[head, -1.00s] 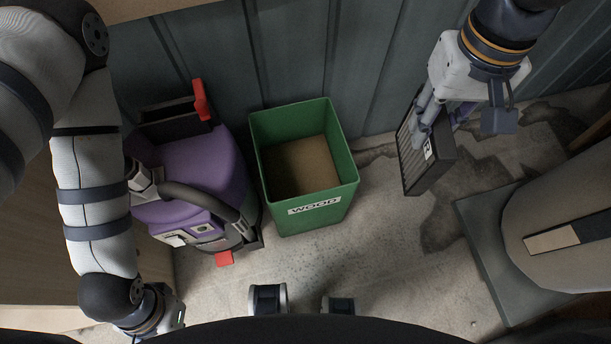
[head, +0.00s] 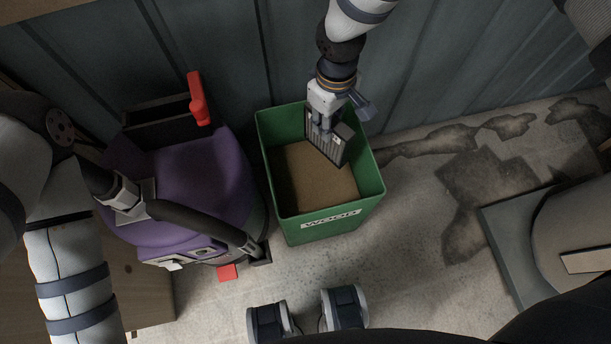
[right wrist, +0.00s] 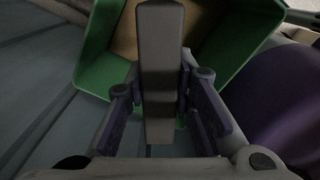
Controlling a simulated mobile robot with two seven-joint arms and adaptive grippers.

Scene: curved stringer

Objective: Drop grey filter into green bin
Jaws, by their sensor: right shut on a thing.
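The grey filter (head: 325,140) is a flat dark panel with a ribbed face and a small white label. My right gripper (head: 325,115) is shut on its upper edge and holds it over the back right part of the green bin's opening. The green bin (head: 325,225) is an open box with a brown bottom and a white WOOD label on its front. In the right wrist view the filter (right wrist: 160,75) is between the two fingers, with the green bin (right wrist: 245,50) beyond it. My left gripper is not in the head view; only the left arm shows.
A purple machine (head: 190,180) with a red handle (head: 198,98) and a dark hose stands left of the bin. A grey wall (head: 430,60) is behind. A round beige thing on a grey base (head: 510,245) stands at the right. Stained floor (head: 410,190) between is clear.

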